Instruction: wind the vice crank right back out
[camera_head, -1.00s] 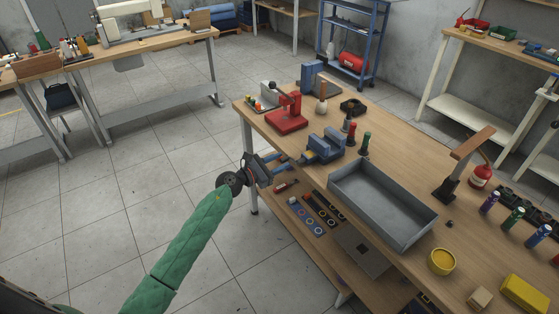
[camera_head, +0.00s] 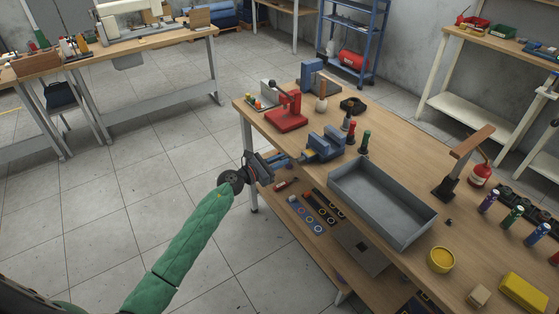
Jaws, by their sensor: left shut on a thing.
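The blue-grey vice (camera_head: 325,145) stands on the near left edge of the wooden workbench. Its crank side faces my left arm, which comes in from the lower left in a green sleeve. My left gripper (camera_head: 282,162) is at the bench edge, just left of the vice, and is shut on the vice crank. The crank is mostly hidden by the gripper's fingers, so its angle cannot be told. My right gripper is not in view.
A grey tray (camera_head: 382,203) stands right of the vice. A red press (camera_head: 287,112) is behind it, and red and green bottles (camera_head: 364,142) stand close by. Open floor lies to the left.

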